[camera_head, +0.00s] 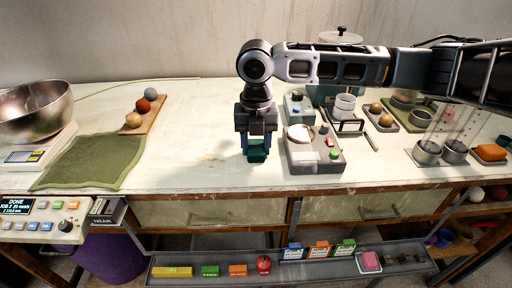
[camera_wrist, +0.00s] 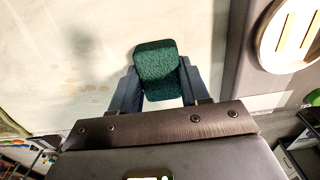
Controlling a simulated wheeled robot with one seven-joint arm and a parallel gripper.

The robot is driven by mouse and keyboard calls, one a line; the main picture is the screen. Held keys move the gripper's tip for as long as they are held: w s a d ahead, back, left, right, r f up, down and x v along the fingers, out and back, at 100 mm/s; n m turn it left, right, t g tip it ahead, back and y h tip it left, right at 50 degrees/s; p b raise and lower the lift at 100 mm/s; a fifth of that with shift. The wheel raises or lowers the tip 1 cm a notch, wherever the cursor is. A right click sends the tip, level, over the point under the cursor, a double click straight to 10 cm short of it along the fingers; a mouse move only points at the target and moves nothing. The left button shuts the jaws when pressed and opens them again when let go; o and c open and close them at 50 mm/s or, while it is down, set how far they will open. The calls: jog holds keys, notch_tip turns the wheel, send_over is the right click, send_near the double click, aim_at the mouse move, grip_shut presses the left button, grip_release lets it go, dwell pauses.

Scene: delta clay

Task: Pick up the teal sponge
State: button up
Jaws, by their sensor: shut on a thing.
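The teal sponge (camera_head: 257,155) is between the fingers of my gripper (camera_head: 256,150), over the front middle of the pale table in the head view. In the wrist view the sponge (camera_wrist: 157,66) shows as a dark teal block with rounded corners. The two blue-grey fingers of my gripper (camera_wrist: 157,90) press on its left and right sides. The far end of the sponge sticks out past the fingertips. I cannot tell whether the sponge touches the table or hangs just above it.
A grey device with a round dial (camera_head: 315,148) stands close on the right. A green cloth (camera_head: 92,161) and a scale with a metal bowl (camera_head: 35,112) are at the left. A board with several balls (camera_head: 144,114) lies behind the cloth. The table between cloth and gripper is clear.

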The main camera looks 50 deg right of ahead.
aim_at(256, 146)
notch_tip(256, 146, up, 4)
jog(key=s+d+r, duration=0.4)
jog(key=d+r, duration=0.3)
jog(key=d, duration=0.3)
jog(key=shift+s+d, duration=0.35)
jog(key=o, duration=0.5)
jog(key=c, duration=0.4)
